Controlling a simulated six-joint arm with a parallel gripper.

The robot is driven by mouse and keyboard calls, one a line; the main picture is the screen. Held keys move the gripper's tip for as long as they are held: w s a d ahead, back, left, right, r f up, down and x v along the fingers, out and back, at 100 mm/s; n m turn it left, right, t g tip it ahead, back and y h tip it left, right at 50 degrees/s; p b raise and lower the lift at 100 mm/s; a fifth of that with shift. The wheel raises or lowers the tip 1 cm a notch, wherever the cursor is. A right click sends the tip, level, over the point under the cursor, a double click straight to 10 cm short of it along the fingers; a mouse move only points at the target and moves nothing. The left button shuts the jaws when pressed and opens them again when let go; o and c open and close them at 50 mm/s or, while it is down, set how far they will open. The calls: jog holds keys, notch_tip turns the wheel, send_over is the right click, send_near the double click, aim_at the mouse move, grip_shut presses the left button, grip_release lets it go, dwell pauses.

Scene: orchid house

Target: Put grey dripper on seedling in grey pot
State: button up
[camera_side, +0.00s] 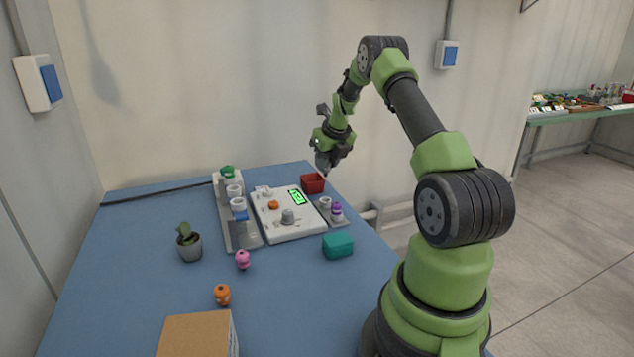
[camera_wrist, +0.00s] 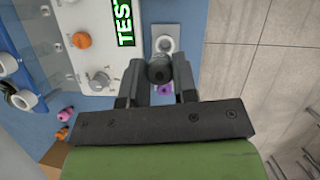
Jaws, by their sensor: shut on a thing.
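My gripper (camera_side: 325,168) is raised above the back right of the table in the side view, near the red box. In the wrist view my gripper (camera_wrist: 158,80) is shut on the grey dripper (camera_wrist: 159,70), a dark round piece between the fingertips. The dripper is too small to make out clearly in the side view. The grey pot (camera_side: 190,248) stands upright at the left of the table, holding a green seedling (camera_side: 185,231). The gripper is far to the right of it. The pot does not show in the wrist view.
A white panel (camera_side: 275,228) with a green screen and knobs lies mid-table. A grey rack (camera_side: 240,236) with white rings stands left of it. A red box (camera_side: 313,183), teal block (camera_side: 338,246), purple piece (camera_side: 337,209), pink dripper (camera_side: 243,260), orange dripper (camera_side: 222,294) and cardboard box (camera_side: 197,338) surround it.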

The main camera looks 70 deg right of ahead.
jog(key=shift+r, duration=0.75)
jog(key=shift+w+a, duration=0.25)
jog(key=shift+w, duration=0.05)
jog(key=w+a+r+n+y, duration=0.25)
jog(key=w+a+n, duration=0.45)
jog(key=w+a, duration=0.55)
jog(key=n+y, duration=0.3)
jog(key=n, duration=0.4)
send_over(181, 243)
jog(key=s+d, duration=0.1)
jog(key=s, duration=0.1)
jog(key=shift+h, duration=0.25)
notch_tip(181, 243, down, 5)
jog(key=shift+w+d+r, duration=0.1)
jog(key=shift+w, duration=0.05)
jog(key=shift+f, duration=2.1)
jog(key=shift+m, duration=0.3)
